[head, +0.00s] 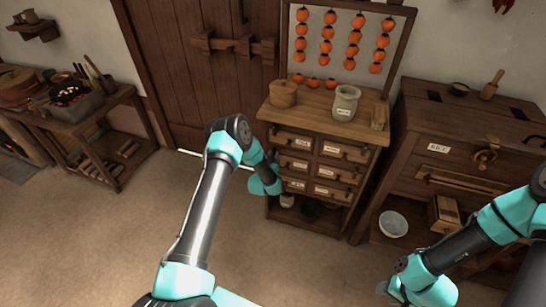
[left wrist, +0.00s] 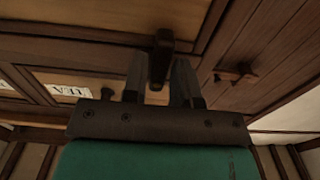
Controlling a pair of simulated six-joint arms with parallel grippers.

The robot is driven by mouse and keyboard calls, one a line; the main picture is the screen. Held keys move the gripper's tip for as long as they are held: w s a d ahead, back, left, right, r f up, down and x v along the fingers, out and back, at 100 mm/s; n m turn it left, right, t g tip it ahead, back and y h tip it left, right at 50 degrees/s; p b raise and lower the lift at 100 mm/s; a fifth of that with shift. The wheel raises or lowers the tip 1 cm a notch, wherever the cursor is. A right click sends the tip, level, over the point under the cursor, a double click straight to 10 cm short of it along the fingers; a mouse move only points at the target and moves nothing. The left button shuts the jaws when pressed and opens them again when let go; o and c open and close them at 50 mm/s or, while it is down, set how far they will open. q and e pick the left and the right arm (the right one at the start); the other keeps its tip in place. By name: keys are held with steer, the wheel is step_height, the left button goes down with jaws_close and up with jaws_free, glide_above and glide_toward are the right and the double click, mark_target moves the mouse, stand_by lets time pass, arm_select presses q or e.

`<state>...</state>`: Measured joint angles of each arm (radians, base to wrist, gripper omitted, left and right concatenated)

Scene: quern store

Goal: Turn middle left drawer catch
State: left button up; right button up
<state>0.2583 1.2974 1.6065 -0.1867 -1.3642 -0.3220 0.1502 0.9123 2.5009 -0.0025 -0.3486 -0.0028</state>
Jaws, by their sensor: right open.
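The small drawer cabinet (head: 330,214) stands at the centre of the head view, with labelled drawers in two columns. My left gripper (head: 268,186) is at its left column and hides part of the left drawers. In the left wrist view, a dark catch (left wrist: 161,48) sits between the two fingers of my left gripper (left wrist: 160,85), close against both, and they look shut on it. I cannot read from the pictures which row this catch belongs to. My right gripper (head: 384,288) is open and empty, low at the right, over the floor and away from the cabinet.
A lidded wooden pot (head: 283,93) and a pale jar (head: 346,103) stand on the cabinet top. A larger chest (head: 470,115) stands to the right, with a bowl (head: 393,223) on its lower shelf. A plank door (head: 190,60) is at the left. The front floor is clear.

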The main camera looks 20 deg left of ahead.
arm_select(q)
steer(key=shift+o, duration=1.3)
steer(key=s+d, duration=0.1)
steer(key=s, duration=1.6)
steer(key=shift+s+d, duration=0.2)
steer(key=shift+d, duration=0.1)
steer(key=s+d+g+h, duration=0.2)
steer(key=s+d+g, duration=0.3)
steer(key=s+g, duration=0.3)
steer(key=s+d+n+g+h, duration=0.1)
steer(key=s+d+g+h, duration=0.2)
steer(key=s+g, duration=0.6)
steer(key=s+d, duration=0.2)
steer(key=s, duration=0.4)
steer(key=shift+r, duration=0.3)
steer(key=shift+s+d, duration=0.1)
